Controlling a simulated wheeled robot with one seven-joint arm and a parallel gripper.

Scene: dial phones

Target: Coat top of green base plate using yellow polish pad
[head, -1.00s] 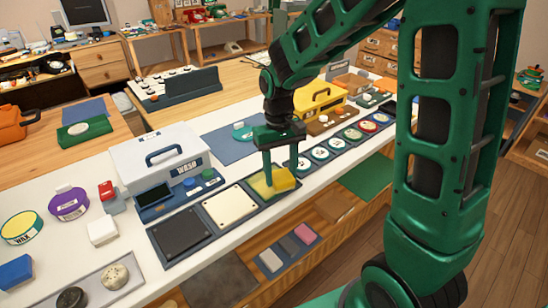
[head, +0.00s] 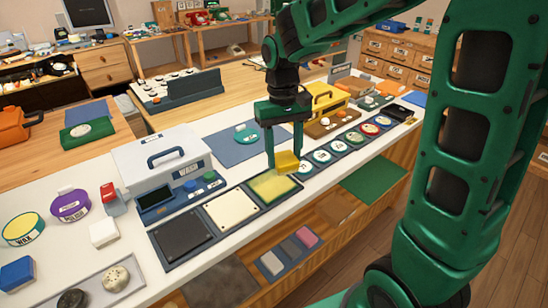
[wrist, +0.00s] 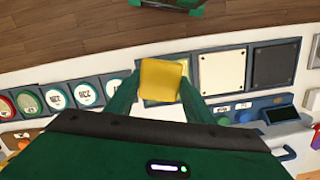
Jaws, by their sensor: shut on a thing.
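My gripper (head: 284,160) is shut on the yellow polish pad (head: 287,163), a small block between its two fingers. The pad is at the far right corner of the third plate (head: 268,189), which lies in a dark tray to the right of the cream plate. This plate's top looks yellowish and streaky, with a greenish tint; I take it for the green base plate. I cannot tell whether the pad touches it. In the wrist view the pad (wrist: 163,80) hides most of that plate, and only an edge shows beside it.
A cream plate (head: 231,209) and a black plate (head: 181,236) lie to the left in the same row. Round dials (head: 323,156) run to the right. A white case (head: 160,156) and a yellow toolbox (head: 324,100) stand behind. The counter's front edge is close.

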